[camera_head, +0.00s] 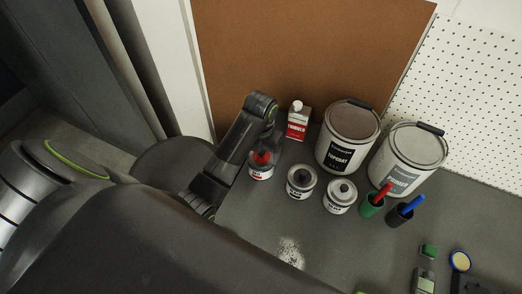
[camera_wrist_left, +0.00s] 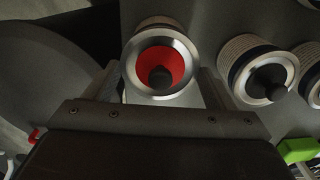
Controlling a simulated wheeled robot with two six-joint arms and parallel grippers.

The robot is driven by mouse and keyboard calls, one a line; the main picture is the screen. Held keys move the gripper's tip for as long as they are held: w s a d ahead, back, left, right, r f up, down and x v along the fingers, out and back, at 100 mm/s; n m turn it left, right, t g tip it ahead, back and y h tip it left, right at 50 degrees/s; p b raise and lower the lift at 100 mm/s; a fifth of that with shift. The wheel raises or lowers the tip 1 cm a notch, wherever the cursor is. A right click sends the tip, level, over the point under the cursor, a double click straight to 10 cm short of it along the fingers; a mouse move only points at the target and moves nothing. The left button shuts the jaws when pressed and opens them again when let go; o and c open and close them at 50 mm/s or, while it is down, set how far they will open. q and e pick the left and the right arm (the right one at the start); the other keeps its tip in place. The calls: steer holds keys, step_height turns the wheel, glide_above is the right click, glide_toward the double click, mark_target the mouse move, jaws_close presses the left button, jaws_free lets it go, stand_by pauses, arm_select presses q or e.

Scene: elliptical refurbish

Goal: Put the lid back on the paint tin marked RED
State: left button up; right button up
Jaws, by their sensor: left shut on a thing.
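The tin with the red top (camera_head: 257,173) stands on the grey worktop, leftmost of three small tins; its label is too small to read. In the left wrist view its silver rim (camera_wrist_left: 136,52) rings a red surface with a dark knob near the middle. My left gripper (camera_head: 264,152) reaches down at this tin, its fingers on either side of it, and is shut on it. The fingertips are mostly hidden, and I cannot tell whether the knobbed lid sits fully down. My right gripper is out of view.
Close by on the right stand a black-topped tin (camera_head: 299,192) and a grey-topped tin (camera_head: 338,207). Behind are a red-and-white bottle (camera_head: 298,124), a TOPCOAT can (camera_head: 335,158) and a PRIMER can (camera_head: 398,181).

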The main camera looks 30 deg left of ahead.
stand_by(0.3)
arm_select(q)
steer(key=o, duration=1)
steer(key=shift+c, duration=0.2)
steer(key=shift+r, duration=0.1)
steer(key=shift+r+p, duration=3.4)
steer(key=shift+p, duration=0.1)
jaws_close()
steer(key=shift+f, duration=0.2)
